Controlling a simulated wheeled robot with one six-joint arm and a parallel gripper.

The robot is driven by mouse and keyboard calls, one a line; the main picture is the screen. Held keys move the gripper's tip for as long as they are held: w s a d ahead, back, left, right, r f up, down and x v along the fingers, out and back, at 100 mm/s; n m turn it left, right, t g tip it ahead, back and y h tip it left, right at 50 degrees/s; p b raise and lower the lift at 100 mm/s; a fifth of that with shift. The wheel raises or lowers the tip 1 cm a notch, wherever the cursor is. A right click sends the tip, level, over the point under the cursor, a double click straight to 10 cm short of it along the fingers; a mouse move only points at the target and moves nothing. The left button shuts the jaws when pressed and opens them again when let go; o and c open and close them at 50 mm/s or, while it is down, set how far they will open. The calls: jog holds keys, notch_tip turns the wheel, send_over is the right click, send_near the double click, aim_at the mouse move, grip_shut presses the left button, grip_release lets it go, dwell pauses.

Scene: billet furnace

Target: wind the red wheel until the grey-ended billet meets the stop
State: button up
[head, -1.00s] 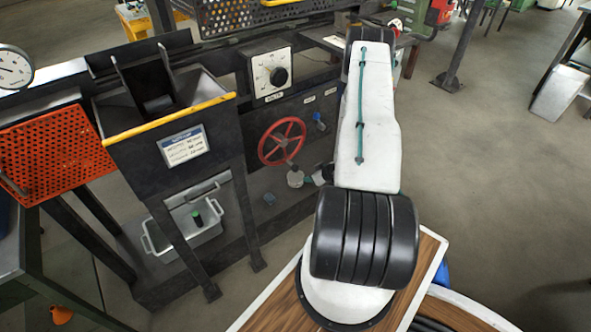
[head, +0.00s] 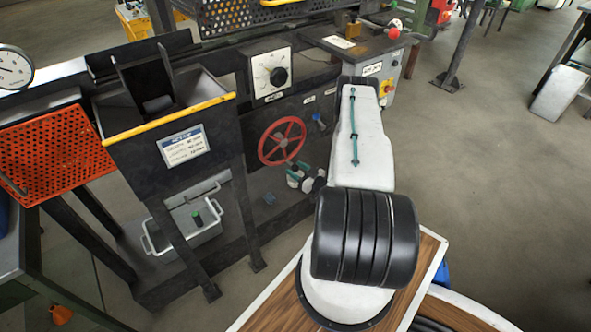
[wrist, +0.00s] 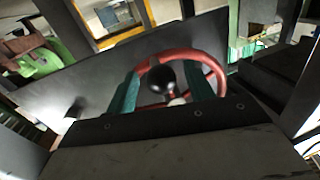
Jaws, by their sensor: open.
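The red wheel (head: 282,141) is upright on the dark machine front, below a dial box. It also shows in the wrist view (wrist: 220,75), with a black round knob (wrist: 160,77) on its near side. My gripper (head: 298,173) is at the lower part of the wheel in the head view. In the wrist view its teal fingers (wrist: 164,84) stand apart, with the knob between them in the picture. I cannot tell whether they touch it. I cannot make out the grey-ended billet or the stop in either view.
A dial box (head: 270,74) with a black knob sits above the wheel. To the left are a dark hopper (head: 180,125) with a yellow edge, an orange perforated guard (head: 57,146) and a grey bin (head: 184,232). A control desk (head: 365,42) stands behind my arm. Floor at right is open.

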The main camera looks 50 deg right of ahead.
jog(key=shift+w, duration=0.5)
grip_shut()
